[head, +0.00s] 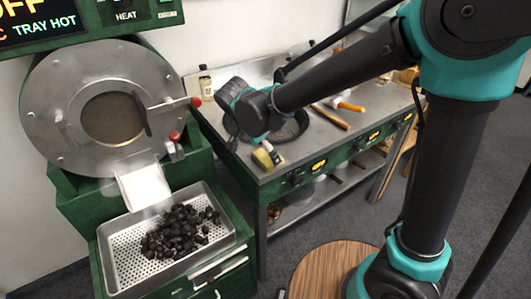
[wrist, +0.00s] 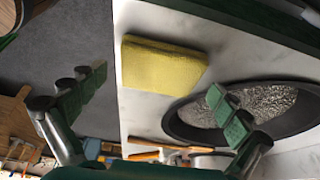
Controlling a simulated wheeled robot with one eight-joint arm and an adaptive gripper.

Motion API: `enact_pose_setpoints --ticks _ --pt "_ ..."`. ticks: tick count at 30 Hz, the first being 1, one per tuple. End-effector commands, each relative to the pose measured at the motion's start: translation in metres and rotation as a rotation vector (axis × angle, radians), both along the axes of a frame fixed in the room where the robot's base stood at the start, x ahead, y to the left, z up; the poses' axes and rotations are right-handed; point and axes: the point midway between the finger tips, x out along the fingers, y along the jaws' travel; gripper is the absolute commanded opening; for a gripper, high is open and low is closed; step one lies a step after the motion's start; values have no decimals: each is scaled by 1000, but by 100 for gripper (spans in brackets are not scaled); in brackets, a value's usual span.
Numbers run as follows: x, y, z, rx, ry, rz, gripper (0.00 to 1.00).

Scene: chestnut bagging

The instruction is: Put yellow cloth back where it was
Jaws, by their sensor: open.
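The yellow cloth (wrist: 163,65) lies as a folded pad on the steel worktop, along its edge and beside a dark round pan (wrist: 182,122). In the head view the yellow cloth (head: 261,159) shows at the front left corner of the worktop, partly hidden by my gripper. My gripper (wrist: 157,84) is open and empty, with its green-padded fingers spread wide. The cloth appears between and beyond the fingertips in the wrist view; I cannot tell the exact gap. No finger visibly grips it.
A roaster drum (head: 108,115) stands at left, above a perforated tray (head: 125,270) holding dark chestnuts. Wooden-handled tools (head: 330,117) lie on the worktop right of the pan. A small jar (head: 206,85) stands at the back. A round wooden top (head: 325,268) is in front.

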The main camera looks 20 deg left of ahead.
Motion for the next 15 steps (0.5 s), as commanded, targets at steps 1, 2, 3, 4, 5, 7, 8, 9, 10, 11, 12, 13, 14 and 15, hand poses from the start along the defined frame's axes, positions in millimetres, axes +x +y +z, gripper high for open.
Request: enact_pose_setpoints --ticks 1,2,3,4,5,7,8,9,10,11,12,13,14,15 --pt "0 0 0 0 0 0 100" --pt "0 0 1 0 0 0 100" --pt "0 0 2 0 0 0 100" --pt "-1 1 4 0 0 0 100" --pt "-2 1 6 0 0 0 100" --pt "-4 4 14 0 0 0 100" --pt "-6 5 19 0 0 1 100" --pt "-8 6 26 0 0 1 100" --pt "-10 8 31 -1 0 2 100" --pt "-12 10 37 0 0 3 100" --pt "-14 12 45 0 0 2 100" --pt "-16 13 51 0 0 2 100" --pt "-18 14 57 0 0 1 100" --pt "-21 17 64 0 0 2 100"
